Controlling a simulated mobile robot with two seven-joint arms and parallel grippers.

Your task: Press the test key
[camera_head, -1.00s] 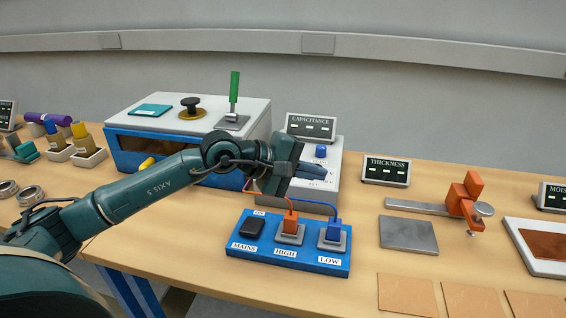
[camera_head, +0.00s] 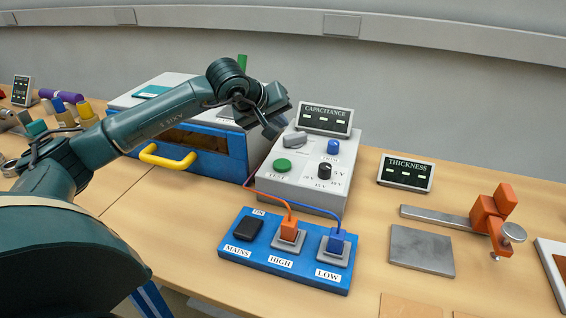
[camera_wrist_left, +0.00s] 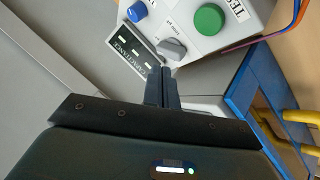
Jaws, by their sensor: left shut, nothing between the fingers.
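The test key is a round green button (camera_head: 283,166) on the sloped face of the light grey capacitance unit (camera_head: 262,184), with a label below it. It also shows in the left wrist view as a green disc (camera_wrist_left: 209,19) at the upper right, beside a partly cut-off label. My left gripper (camera_head: 272,129) is above and behind the key in the head view, near the unit's back left corner. Its fingers (camera_wrist_left: 164,72) are shut and empty, their tips close to the grey knob in the wrist view, apart from the green key. My right gripper is not in view.
The unit also carries a grey knob (camera_head: 294,140), a blue knob (camera_head: 333,147), a black selector (camera_head: 324,170) and a capacitance display (camera_head: 325,119). A blue switch panel (camera_head: 236,258) with red and blue leads stands in front. A blue cabinet with a yellow handle (camera_head: 167,160) is at left.

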